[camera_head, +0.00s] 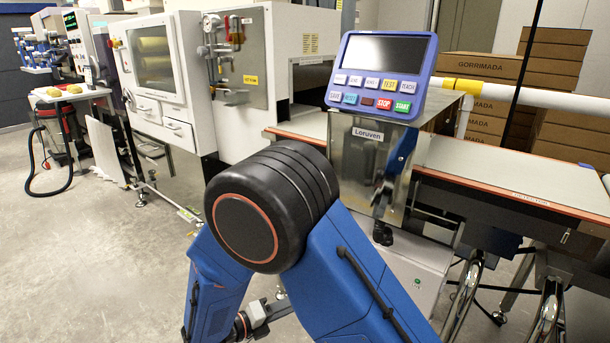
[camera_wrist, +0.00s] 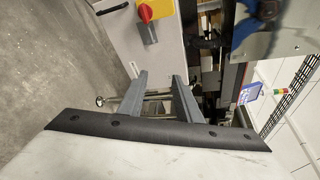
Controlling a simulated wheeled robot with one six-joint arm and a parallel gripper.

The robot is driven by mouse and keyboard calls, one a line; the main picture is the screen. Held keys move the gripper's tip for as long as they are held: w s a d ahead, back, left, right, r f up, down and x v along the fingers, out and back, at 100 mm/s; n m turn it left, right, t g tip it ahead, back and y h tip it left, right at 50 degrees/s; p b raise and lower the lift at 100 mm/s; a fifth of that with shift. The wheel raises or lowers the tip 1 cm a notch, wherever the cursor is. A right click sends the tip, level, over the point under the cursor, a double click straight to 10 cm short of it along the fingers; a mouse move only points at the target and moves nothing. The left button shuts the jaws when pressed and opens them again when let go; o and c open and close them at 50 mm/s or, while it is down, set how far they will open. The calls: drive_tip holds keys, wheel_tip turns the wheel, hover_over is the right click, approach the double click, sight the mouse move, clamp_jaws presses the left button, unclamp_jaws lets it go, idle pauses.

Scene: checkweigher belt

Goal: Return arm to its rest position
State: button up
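My arm shows in the head view as blue links and a black joint with a red ring, bent in front of the checkweigher. Its lower end is partly hidden behind the blue links, so my fingers cannot be made out there. In the wrist view my gripper (camera_wrist: 160,76) has two grey fingers standing apart with nothing held between them. The control panel (camera_head: 384,65) of the checkweigher, blue-framed with coloured buttons, sits on a steel housing (camera_head: 357,165) behind my arm.
The belt (camera_head: 480,172) runs right from the housing, above chrome legs. Stacked cardboard boxes (camera_head: 490,70) stand behind it. White machines (camera_head: 165,75) stand at the back left. Open floor (camera_head: 95,265) lies to the left. A red-yellow switch (camera_wrist: 150,12) shows in the wrist view.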

drive_tip(key=s+d+r+m+g+y, duration=0.2)
drive_tip(key=d+r+m+g, duration=0.2)
drive_tip(key=d+r+m, duration=0.5)
drive_tip(key=s+d+r+m+g+y, duration=0.2)
drive_tip(key=d+r+m+g, duration=0.15)
drive_tip(key=d+m, duration=0.7)
drive_tip(key=s+d+r+m+t+y, duration=0.1)
drive_tip(key=s+d+r+m+y, duration=0.3)
drive_tip(key=s+d+m, duration=0.2)
drive_tip(key=s+d+r+m+t+y, duration=0.2)
drive_tip(key=s+d+r+m+y, duration=0.2)
drive_tip(key=s+m, duration=0.5)
drive_tip(key=d+m+y, duration=0.1)
drive_tip(key=d+m, duration=0.1)
drive_tip(key=m, duration=0.2)
drive_tip(key=shift+s+d, duration=0.25)
drive_tip(key=shift+s, duration=0.1)
drive_tip(key=shift+m, duration=0.25)
